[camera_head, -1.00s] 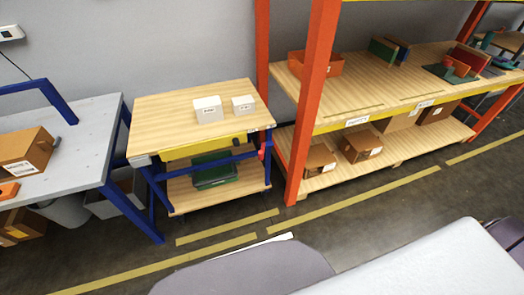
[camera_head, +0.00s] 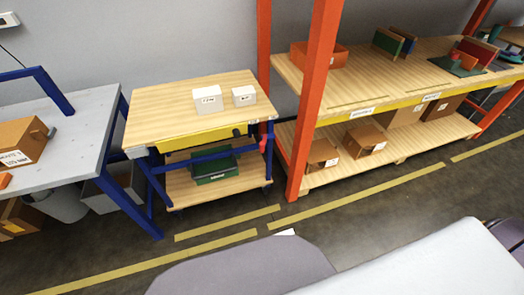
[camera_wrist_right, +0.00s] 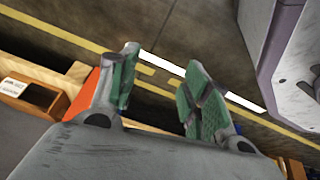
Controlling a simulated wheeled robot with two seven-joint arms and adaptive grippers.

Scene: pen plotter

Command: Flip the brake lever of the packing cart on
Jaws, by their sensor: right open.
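The packing cart (camera_head: 147,114) has a wooden top, a blue frame and a yellow front drawer face; it stands left of the orange rack post in the head view. A small red part (camera_head: 263,145) sits at the cart's right side, by the blue frame; it looks like the brake lever, but it is too small to tell its position. My right gripper (camera_wrist_right: 160,62) is open and empty in the right wrist view, its green-padded fingers apart above the floor. My left gripper is in no view.
Two white boxes (camera_head: 207,99) stand on the cart top; a green bin (camera_head: 215,172) is on its lower shelf. An orange-post rack (camera_head: 318,100) stands close to the cart's right side. A grey table (camera_head: 75,135) is at left. Floor with yellow lines (camera_head: 222,222) lies clear in front.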

